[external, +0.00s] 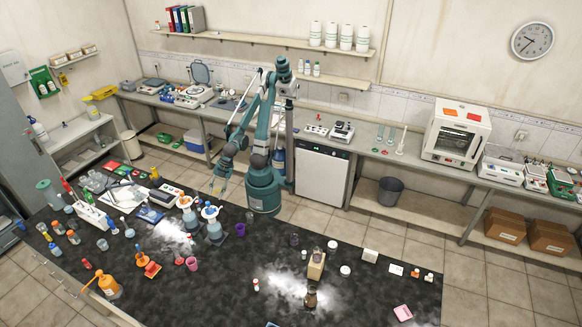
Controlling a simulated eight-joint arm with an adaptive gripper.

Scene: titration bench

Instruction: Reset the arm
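My arm stands upright on its teal base behind the black bench (330,235). It rises to a high elbow and folds back down to the left. My gripper (217,188) hangs low at the bench's far edge, just above and behind two blue-and-white stands or burette-like devices, one of them the white-topped device (212,213). It is small in this view, and I cannot tell whether its fingers are open or shut. I see no object clearly held in it.
A wooden block stand (316,266) and a brown jar (311,298) stand right of centre. A shelf (265,40) hangs behind my arm.

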